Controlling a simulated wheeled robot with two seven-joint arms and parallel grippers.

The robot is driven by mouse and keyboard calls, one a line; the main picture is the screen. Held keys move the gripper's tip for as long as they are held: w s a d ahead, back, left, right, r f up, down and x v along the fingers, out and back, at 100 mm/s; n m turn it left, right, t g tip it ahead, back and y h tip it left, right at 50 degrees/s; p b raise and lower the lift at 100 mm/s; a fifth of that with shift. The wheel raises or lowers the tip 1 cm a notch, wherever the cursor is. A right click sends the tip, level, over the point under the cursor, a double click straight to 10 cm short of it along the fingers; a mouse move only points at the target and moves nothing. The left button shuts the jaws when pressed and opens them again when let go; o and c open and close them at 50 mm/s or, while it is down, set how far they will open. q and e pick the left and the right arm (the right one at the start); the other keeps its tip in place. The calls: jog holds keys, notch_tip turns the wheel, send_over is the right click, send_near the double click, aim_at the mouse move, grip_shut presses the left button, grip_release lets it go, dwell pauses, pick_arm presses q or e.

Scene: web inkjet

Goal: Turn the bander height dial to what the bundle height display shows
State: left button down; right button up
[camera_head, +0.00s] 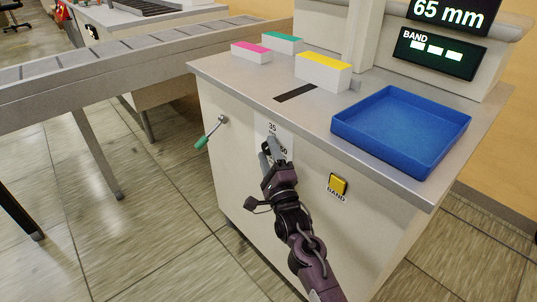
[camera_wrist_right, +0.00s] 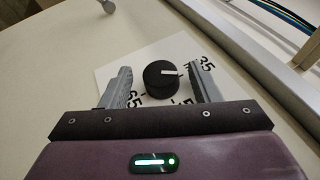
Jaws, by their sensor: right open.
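The bundle height display (camera_head: 447,12) at the top right of the head view reads "65 mm". The height dial (camera_wrist_right: 161,79) is a round black knob with a white pointer line, on a white scale plate (camera_wrist_right: 117,62) with black numbers. The pointer points right in the wrist view, near the "35" side; the exact mark is unclear. My right gripper (camera_head: 271,152) is at the cabinet's front face, over the dial. In the wrist view its open fingers (camera_wrist_right: 160,72) stand either side of the knob, with gaps visible. My left gripper is not in view.
A blue tray (camera_head: 349,128) and paper bundles with yellow (camera_head: 324,61), green and pink tops sit on the cabinet top. A yellow BAND button (camera_head: 338,184) is right of my gripper. A green-handled lever (camera_head: 209,134) is to its left. A conveyor (camera_head: 110,72) runs left.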

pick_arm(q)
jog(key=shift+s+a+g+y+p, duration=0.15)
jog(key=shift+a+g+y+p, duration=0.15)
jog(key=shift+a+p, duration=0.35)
pick_arm(e)
jog(key=v, duration=0.7)
jog(key=shift+s+f, duration=0.2)
jog(key=shift+s, duration=0.15)
